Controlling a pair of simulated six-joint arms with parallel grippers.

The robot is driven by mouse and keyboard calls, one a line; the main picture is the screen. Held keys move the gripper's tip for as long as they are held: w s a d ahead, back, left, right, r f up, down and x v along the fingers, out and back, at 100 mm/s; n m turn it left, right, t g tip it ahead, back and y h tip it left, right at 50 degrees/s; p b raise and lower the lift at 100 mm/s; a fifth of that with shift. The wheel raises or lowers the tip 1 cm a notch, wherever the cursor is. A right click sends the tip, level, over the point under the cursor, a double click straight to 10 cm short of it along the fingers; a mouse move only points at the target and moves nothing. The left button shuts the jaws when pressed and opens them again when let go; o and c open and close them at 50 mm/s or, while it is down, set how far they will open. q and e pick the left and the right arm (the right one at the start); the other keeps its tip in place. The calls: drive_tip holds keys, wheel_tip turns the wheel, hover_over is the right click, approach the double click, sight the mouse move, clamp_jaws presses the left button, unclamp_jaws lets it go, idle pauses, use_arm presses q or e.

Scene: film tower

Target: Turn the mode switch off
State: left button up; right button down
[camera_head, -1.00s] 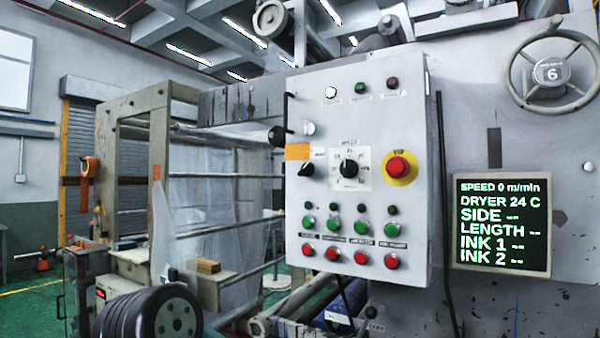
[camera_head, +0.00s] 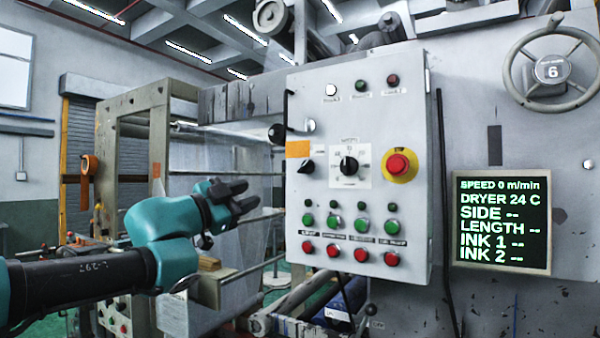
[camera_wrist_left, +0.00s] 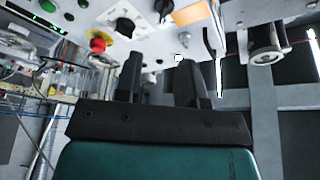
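The mode switch appears to be the small black knob (camera_head: 306,167) on the left of the grey control panel (camera_head: 410,110), below an orange label (camera_head: 298,149). Its marking is too small to read, and I cannot tell its setting. The knob also shows at the top of the left wrist view (camera_wrist_left: 163,8). My left gripper (camera_head: 247,196) is open and empty, left of the panel and lower than the knob, apart from it. In the left wrist view its two black fingers (camera_wrist_left: 162,75) stand apart with nothing between them. My right gripper is not in view.
Right of the knob are the speed dial (camera_head: 349,166) and a red stop button (camera_head: 397,165) on yellow. Green and red buttons fill the panel's lower part. A black round knob (camera_head: 277,134) juts out at the panel's left edge. A display (camera_head: 502,222) is at right.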

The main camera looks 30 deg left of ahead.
sight(302, 167)
use_arm(q)
drive_tip(key=shift+s+r, duration=0.55)
drive_tip(key=shift+r, duration=0.1)
drive_tip(key=x, duration=1.7)
drive_tip(key=shift+w, duration=0.25)
drive_tip(key=shift+s+r, duration=0.1)
clamp_jaws()
